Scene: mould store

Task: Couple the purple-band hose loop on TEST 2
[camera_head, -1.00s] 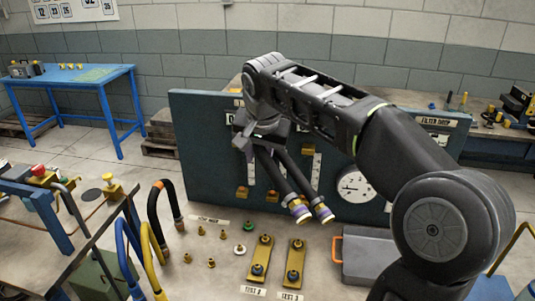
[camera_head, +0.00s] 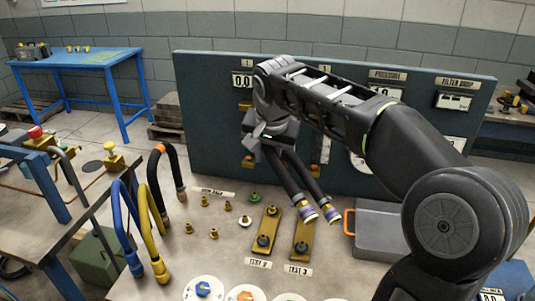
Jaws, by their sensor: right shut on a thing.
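My right gripper (camera_head: 268,135) is shut on the purple-band hose loop (camera_head: 290,178) and holds it up in front of the panel. The loop is black, and its two legs slant down to the right. Its purple-banded ends (camera_head: 331,211) hang free, with brass at the tips. The TEST 2 plate (camera_head: 265,229) is brass with two fittings, one at each end, and stands on the bench below and left of the hose ends. The TEST 3 plate (camera_head: 302,236) is beside it on the right; one hose end overlaps its far end in the view. My left gripper is not in view.
Blue, yellow and orange-banded hose loops (camera_head: 156,236) stand at the left of the bench. Several small brass fittings (camera_head: 205,201) stand between them and the plates. A grey case (camera_head: 378,232) with an orange handle lies on the right. The gauge panel (camera_head: 206,110) rises behind.

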